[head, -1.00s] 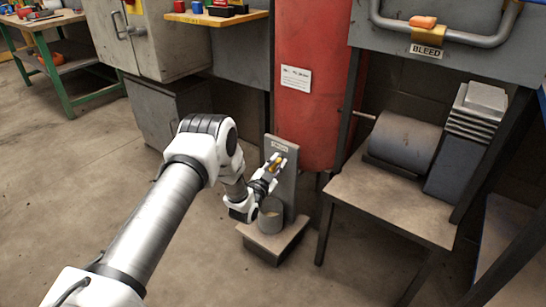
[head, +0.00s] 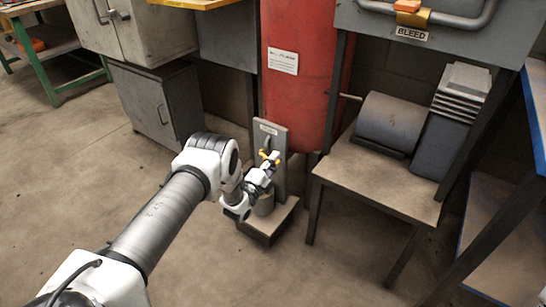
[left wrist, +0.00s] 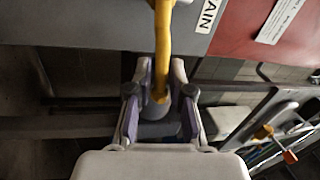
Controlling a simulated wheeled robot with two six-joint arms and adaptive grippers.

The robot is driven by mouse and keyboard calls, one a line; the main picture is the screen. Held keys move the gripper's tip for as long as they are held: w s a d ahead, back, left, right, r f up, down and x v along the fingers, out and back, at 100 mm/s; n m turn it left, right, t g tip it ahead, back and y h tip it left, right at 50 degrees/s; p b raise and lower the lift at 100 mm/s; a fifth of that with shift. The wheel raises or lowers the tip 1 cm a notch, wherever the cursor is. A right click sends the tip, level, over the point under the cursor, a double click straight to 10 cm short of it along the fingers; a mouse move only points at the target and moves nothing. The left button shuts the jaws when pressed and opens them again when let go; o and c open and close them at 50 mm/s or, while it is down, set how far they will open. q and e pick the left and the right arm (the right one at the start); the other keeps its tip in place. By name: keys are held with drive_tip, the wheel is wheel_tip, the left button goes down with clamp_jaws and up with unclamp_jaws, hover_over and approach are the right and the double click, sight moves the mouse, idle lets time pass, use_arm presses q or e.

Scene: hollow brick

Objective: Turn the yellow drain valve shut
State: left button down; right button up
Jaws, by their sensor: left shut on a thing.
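The yellow drain valve handle (head: 263,154) is on an upright grey plate (head: 282,182) on a low stand in front of the red tank. My left gripper (head: 269,165) is at the handle and partly covers it. In the left wrist view the yellow handle (left wrist: 163,45) runs straight up the picture from between the two fingers. The fingers (left wrist: 160,105) are shut on its lower end. A label reading "AIN" (left wrist: 207,14), partly cut off, is beside it. The valve body is mostly hidden. My right gripper is not in view.
The red tank (head: 298,100) is close behind. A table with a motor (head: 390,124) stands right. A "BLEED" sign (head: 412,33) is above. Floor on the left is clear.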

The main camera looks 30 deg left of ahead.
use_arm(q)
drive_tip(key=shift+f+m+h, duration=0.4)
drive_tip(key=shift+f+m, duration=0.1)
drive_tip(key=shift+m, duration=0.5)
drive_tip(key=shift+d, duration=0.1)
drive_tip(key=c, duration=1.2)
unclamp_jaws()
drive_tip(key=v, duration=1.2)
